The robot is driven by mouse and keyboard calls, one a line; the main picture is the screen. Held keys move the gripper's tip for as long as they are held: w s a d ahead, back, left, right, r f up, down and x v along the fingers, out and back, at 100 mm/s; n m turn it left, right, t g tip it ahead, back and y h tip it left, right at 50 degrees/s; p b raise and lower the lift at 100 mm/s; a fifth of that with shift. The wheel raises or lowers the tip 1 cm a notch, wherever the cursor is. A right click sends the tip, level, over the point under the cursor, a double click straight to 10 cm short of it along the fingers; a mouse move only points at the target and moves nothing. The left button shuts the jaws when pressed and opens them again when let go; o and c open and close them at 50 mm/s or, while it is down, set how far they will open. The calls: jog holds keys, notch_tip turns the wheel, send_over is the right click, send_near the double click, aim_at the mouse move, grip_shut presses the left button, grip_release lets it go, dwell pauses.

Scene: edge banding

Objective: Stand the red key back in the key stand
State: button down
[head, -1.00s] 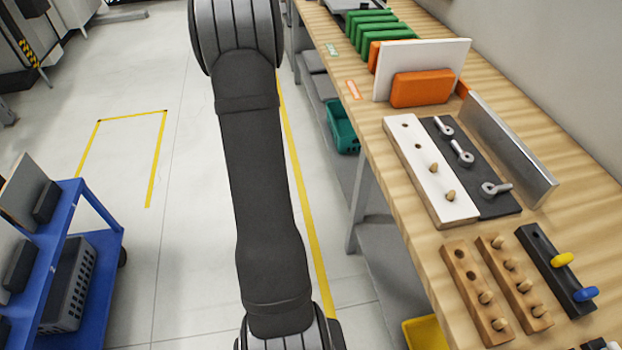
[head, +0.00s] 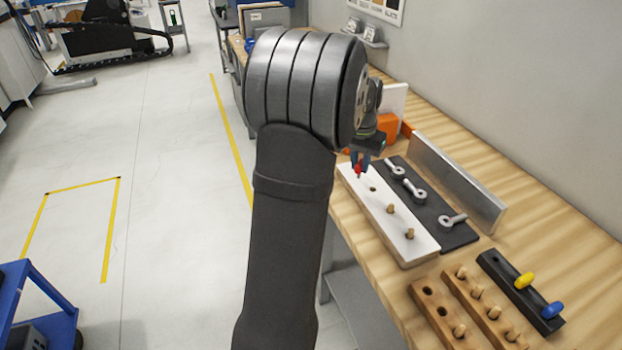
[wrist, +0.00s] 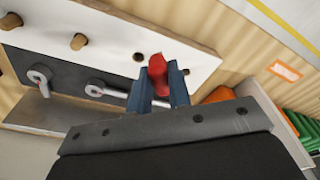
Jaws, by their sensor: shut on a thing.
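The red key (head: 359,170) is between the blue-grey fingers of my gripper (head: 360,158), over the far end of the white board. In the wrist view the red key (wrist: 157,70) is gripped between both fingers (wrist: 158,88). I cannot tell whether its lower end is in the board's far hole or above it. The black key stand (head: 505,273) lies at the near right of the bench. It holds a yellow key (head: 525,280) and a blue key (head: 552,310); its far end has an empty hole (head: 487,258).
The white board (head: 410,238) has wooden pegs and an open hole (head: 373,188). Beside it are a dark plate (head: 432,204) with metal clamps and an upright metal strip (head: 460,182). Two wooden peg blocks (head: 440,310) stand left of the key stand. Orange blocks are behind my gripper.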

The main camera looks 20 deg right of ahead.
jog(key=s+d+r+m, duration=0.2)
jog(key=s+d+m, duration=0.2)
jog(key=s+d, duration=1)
jog(key=s+d+m, duration=0.2)
jog(key=s+d, duration=0.1)
jog(key=s, duration=0.7)
jog(key=s+d+m, duration=0.2)
jog(key=s, duration=0.7)
jog(key=shift+g, duration=0.4)
jog(key=shift+s+d+f, duration=0.1)
jog(key=shift+f, duration=1.3)
jog(key=shift+s+d+f, duration=0.1)
jog(key=shift+f, duration=1.25)
jog(key=shift+a+f, duration=0.1)
jog(key=shift+f, duration=1.2)
jog(key=c, duration=1.3)
grip_release()
jog(key=shift+o, duration=0.2)
jog(key=shift+r, duration=2.55)
